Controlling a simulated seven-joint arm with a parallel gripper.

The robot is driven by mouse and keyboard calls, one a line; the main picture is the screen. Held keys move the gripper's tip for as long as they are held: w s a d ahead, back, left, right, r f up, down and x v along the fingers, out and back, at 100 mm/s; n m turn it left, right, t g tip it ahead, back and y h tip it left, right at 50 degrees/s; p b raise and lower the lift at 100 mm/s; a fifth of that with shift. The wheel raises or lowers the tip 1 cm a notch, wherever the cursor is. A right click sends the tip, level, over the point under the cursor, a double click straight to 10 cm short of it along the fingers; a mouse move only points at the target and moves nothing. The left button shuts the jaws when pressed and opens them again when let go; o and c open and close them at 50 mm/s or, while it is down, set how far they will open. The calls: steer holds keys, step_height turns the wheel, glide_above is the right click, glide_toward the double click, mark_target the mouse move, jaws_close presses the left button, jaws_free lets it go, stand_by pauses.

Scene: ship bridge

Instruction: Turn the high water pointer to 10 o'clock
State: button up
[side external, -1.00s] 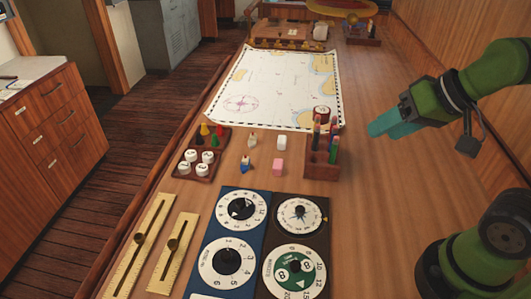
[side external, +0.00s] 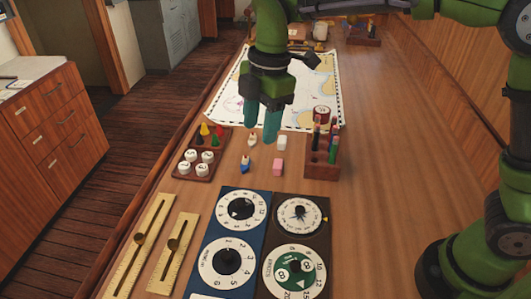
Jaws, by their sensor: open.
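A blue panel (side external: 213,239) holds two dials with dark knobs and white numbered rings. The upper blue-panel dial (side external: 241,209) has a white triangular pointer mark on its dark centre. The lower blue-panel dial (side external: 227,261) has a dark knob. A brown panel (side external: 271,241) beside it holds a white-faced dial (side external: 299,213) with a dark knob and a green-centred dial (side external: 293,269). The labels are too small to read, so I cannot tell which carries the high water pointer. My gripper (side external: 261,138) points down, open and empty, above the table beyond the panels.
Brass sliders (side external: 140,245) lie left of the panels. A tray of pegs and white discs (side external: 200,163), loose small pieces including a pink block (side external: 277,167), and a pen holder (side external: 322,165) stand beyond the panels. A chart (side external: 318,75) lies farther back.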

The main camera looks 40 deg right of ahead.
mark_target(240, 201)
steer(key=w+a+f+n, duration=0.1)
steer(key=f, duration=0.5)
steer(key=a+f+n, duration=0.2)
steer(key=f, duration=0.5)
steer(key=w+a+f+n+h, duration=0.1)
steer(key=f, duration=0.6)
steer(key=shift+w+a+f+n+g, duration=0.15)
steer(key=shift+w+n+g, duration=0.15)
steer(key=shift+n, duration=0.1)
jaws_close()
